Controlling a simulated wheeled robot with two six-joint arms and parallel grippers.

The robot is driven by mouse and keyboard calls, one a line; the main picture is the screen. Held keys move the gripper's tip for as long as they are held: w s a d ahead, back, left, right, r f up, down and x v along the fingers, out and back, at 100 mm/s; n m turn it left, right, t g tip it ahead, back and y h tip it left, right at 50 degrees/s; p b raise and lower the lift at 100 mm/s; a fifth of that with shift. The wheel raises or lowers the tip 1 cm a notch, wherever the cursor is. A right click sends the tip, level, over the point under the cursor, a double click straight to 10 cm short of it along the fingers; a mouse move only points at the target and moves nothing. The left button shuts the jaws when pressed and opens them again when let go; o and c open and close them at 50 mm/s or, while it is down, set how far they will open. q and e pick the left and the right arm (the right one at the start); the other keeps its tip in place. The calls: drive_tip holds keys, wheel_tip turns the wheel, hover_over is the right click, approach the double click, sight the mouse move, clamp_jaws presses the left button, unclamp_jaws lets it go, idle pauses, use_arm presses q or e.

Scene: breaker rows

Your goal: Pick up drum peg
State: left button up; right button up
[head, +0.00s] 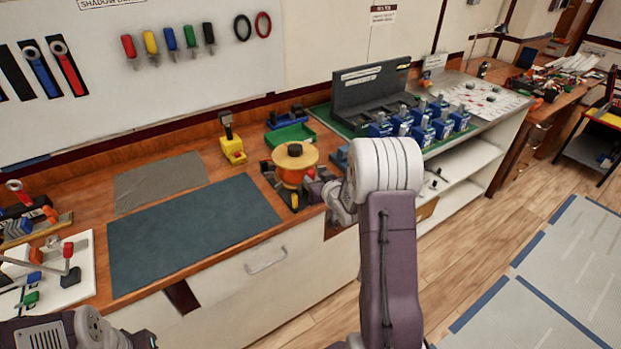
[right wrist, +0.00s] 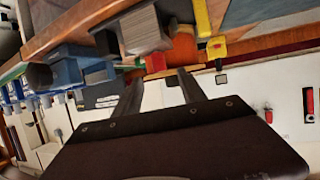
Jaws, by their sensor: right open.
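An orange drum (head: 291,175) with a tan top stands at the front edge of the wooden bench. A small dark peg-like piece (head: 295,149) sits on its top. I cannot tell for sure that this is the drum peg. My right gripper (head: 312,190) is beside the drum, at its right front, and partly hidden by my own arm. In the right wrist view its two fingers (right wrist: 160,78) are apart with nothing held between them, and the orange drum (right wrist: 183,46) shows beyond them. Part of my left arm shows at the bottom left; its gripper is out of view.
A yellow block with an upright handle (head: 232,150) and a green tray (head: 290,135) stand behind the drum. Several blue breakers (head: 422,130) stand right of it. A dark blue mat (head: 192,232) lies clear to the left. A drawer handle (head: 267,262) sticks out below.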

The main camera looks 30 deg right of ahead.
sight(312, 174)
drive_tip(key=p+x, duration=0.1)
drive_tip(key=x, duration=0.4)
drive_tip(key=shift+w, duration=0.1)
drive_tip(key=shift+s+r, duration=0.1)
drive_tip(key=shift+s, duration=0.1)
drive_tip(key=c, duration=0.4)
clamp_jaws()
